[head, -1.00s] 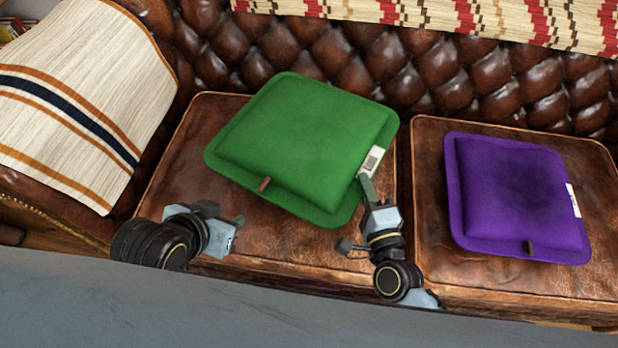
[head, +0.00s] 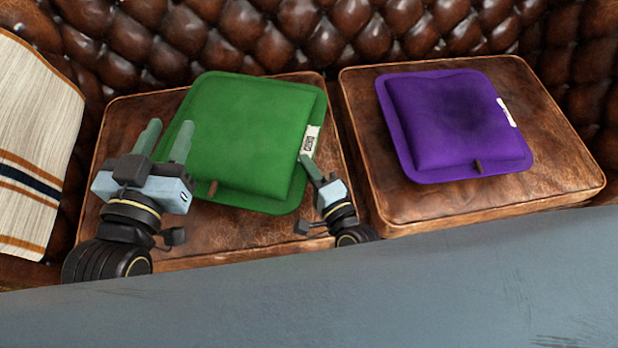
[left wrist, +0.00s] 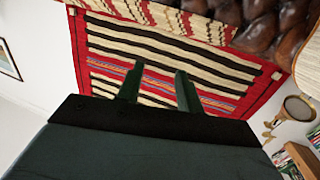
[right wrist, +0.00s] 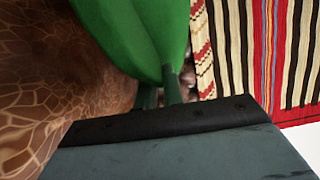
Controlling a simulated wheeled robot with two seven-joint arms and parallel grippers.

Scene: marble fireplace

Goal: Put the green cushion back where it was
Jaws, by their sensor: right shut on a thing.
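The green cushion (head: 250,135) lies on the left seat (head: 120,245) of the brown leather sofa, with a white label on its right edge and a small brown tab on its front edge. My right gripper (head: 308,165) is shut on the cushion's right edge, beside the label. In the right wrist view the green cushion (right wrist: 135,35) runs down to the fingers (right wrist: 160,92). My left gripper (head: 166,143) is open and empty at the cushion's left edge; I cannot tell if it touches. In the left wrist view its fingers (left wrist: 160,85) stand apart with nothing between.
A purple cushion (head: 450,120) lies on the right seat (head: 540,190). The tufted sofa back (head: 230,35) stands behind. A striped throw (head: 35,130) covers the left armrest. A grey surface (head: 350,285) crosses the front. A striped rug (left wrist: 150,45) shows in the left wrist view.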

